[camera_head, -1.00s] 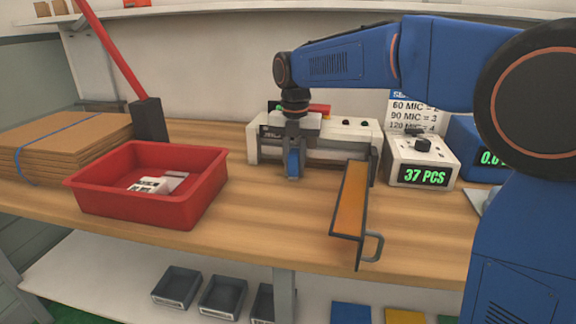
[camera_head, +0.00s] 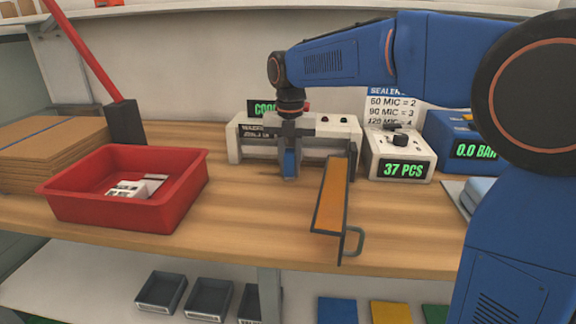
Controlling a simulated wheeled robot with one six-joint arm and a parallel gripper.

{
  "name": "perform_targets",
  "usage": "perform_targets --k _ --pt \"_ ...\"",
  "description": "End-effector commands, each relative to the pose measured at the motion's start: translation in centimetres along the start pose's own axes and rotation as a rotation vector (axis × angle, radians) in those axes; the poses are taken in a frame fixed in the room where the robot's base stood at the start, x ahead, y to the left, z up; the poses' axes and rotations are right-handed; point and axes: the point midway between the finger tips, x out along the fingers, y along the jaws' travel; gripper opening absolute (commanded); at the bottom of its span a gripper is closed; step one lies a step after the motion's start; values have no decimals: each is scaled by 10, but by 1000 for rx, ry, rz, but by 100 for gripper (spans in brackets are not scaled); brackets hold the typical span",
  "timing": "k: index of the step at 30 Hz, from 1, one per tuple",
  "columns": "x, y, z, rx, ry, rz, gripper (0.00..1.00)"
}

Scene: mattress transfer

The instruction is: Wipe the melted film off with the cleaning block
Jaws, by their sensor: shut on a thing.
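The sealer (camera_head: 322,145) is a long white machine at the back of the wooden bench, with a small green-lit display (camera_head: 263,108) partly hidden by my arm. My gripper (camera_head: 289,168) points down in front of the sealer, left of its middle. It is shut on a small blue block (camera_head: 290,163), which looks like the cleaning block. The block is upright and close to the sealer's front; I cannot tell whether it touches. No film can be made out on the sealer, whose middle is partly hidden by my gripper.
An orange-topped bar with a grey handle (camera_head: 331,195) juts forward from the sealer's right. A red bin (camera_head: 85,210) with white pieces stands left, before stacked cardboard (camera_head: 45,150). A counter box (camera_head: 400,155) reading 37 PCS stands right. Bench between bin and bar is clear.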

Motion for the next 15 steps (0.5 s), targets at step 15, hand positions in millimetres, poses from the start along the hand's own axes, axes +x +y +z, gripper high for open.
perform_targets --k 15 --pt "-36 0 0 0 0 0 4"
